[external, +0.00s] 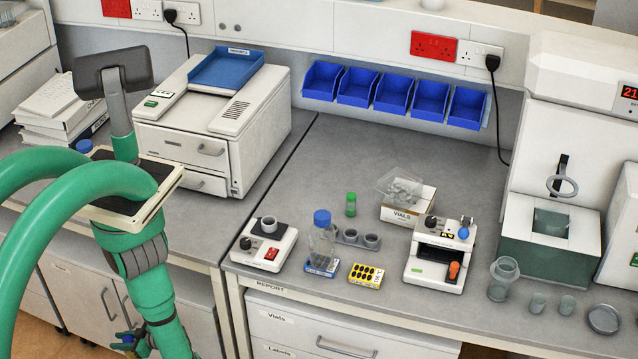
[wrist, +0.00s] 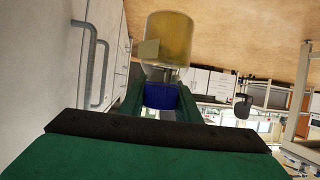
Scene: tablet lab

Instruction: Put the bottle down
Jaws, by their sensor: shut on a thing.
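In the wrist view my gripper (wrist: 161,98) is shut on the blue cap (wrist: 160,96) of a bottle with a yellowish body (wrist: 168,38). The bottle extends away beyond the fingers, with floor and cabinet fronts behind it. In the external view my gripper (external: 128,341) is low at the left, in front of the cabinets and below the bench top. A bit of blue shows there, and the bottle's body cannot be made out. Another clear bottle with a blue cap (external: 322,238) stands upright on a blue-and-white pad (external: 321,267) on the bench, apart from my gripper.
The bench (external: 420,165) holds a small device with a red switch (external: 264,246), a yellow vial rack (external: 366,275), a vials box (external: 407,208), a white instrument (external: 440,254) and glassware at right. A large white machine (external: 213,120) stands at left. Bare bench lies behind the small items.

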